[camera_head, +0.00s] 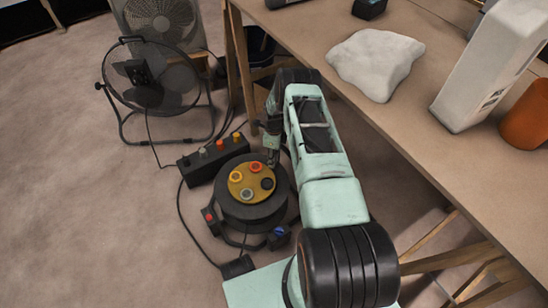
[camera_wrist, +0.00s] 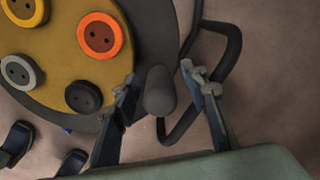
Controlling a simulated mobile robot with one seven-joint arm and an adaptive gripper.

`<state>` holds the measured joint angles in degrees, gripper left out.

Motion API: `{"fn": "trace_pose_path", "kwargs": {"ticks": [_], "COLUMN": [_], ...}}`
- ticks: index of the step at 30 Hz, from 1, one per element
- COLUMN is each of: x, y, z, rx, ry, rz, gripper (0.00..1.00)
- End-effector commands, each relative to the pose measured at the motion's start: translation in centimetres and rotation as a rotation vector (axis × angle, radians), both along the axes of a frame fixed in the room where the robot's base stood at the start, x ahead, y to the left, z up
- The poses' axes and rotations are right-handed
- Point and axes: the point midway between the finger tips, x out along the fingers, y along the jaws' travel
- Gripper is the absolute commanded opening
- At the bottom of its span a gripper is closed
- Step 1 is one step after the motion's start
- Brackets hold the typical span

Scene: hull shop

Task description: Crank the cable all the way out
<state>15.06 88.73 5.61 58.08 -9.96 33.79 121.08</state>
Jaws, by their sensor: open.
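The cable reel (camera_head: 240,208) stands on the floor, a dark drum with a mustard-yellow top disc (camera_head: 241,179). The disc carries orange, yellow, grey and black sockets; the orange socket (camera_wrist: 100,36) shows up close in the wrist view. A dark, rounded crank knob (camera_wrist: 160,98) stands at the disc's right side in the wrist view. My gripper (camera_wrist: 162,80) is open, with one finger on each side of the knob and visible gaps between. In the head view my gripper (camera_head: 272,154) is at the reel's upper right edge, partly hidden by my arm.
A power strip (camera_head: 213,160) lies just behind the reel. A round fan (camera_head: 152,78) stands at upper left. A workbench (camera_head: 440,90) at right carries a white slab (camera_head: 374,62) and an orange cylinder (camera_head: 526,116). Dark cable runs on the floor left of the reel.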

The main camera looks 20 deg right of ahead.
Motion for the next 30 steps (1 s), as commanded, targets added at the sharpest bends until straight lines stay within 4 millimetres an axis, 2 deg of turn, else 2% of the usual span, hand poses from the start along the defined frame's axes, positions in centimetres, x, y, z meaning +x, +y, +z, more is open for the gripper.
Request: {"fn": "trace_pose_path", "kwargs": {"ticks": [5,15,30], "x": [-0.02,-0.04,0.28], "y": [0.0,0.03,-0.63], "z": [0.02,0.03,-0.22], "rx": [0.001,0.001,0.0], "ry": [0.001,0.001,0.001], "rz": [0.0,0.001,0.027], "gripper": [0.38,0.01,0.0]}}
